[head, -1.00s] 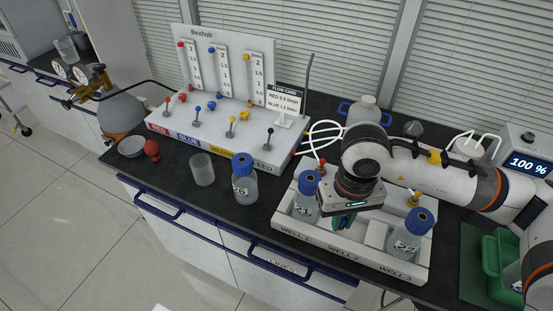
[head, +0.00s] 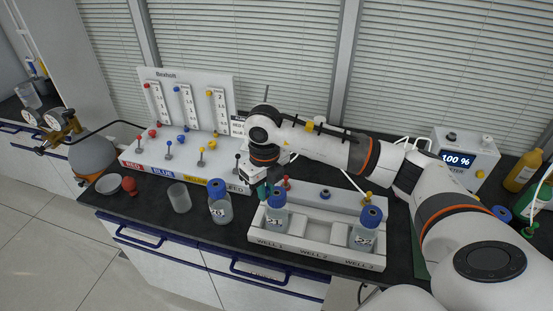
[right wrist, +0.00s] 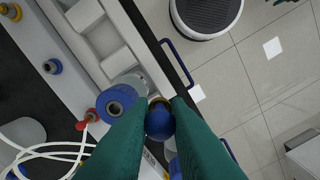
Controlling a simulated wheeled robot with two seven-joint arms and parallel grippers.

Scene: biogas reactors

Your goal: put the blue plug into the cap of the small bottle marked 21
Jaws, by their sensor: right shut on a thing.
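The small bottle marked 21 (head: 274,220) stands upright in the well 1 end of the white rack (head: 318,255). Its blue cap (head: 277,194) has a dark central hole, seen from above in the right wrist view (right wrist: 117,98). My right gripper (head: 263,190) is just left of and behind that cap in the head view. In the right wrist view its green fingers (right wrist: 160,125) are shut on the round blue plug (right wrist: 159,122), beside the cap and apart from its hole. The plug's far end is hidden. My left gripper is not in view.
Bottle 22 (head: 364,238) stands at well 3. Another blue-capped bottle (head: 220,209) and an empty beaker (head: 179,198) stand left of the rack. The flow panel (head: 185,150) is behind them. A red fitting (right wrist: 92,115) and white hoses (right wrist: 50,145) lie close by.

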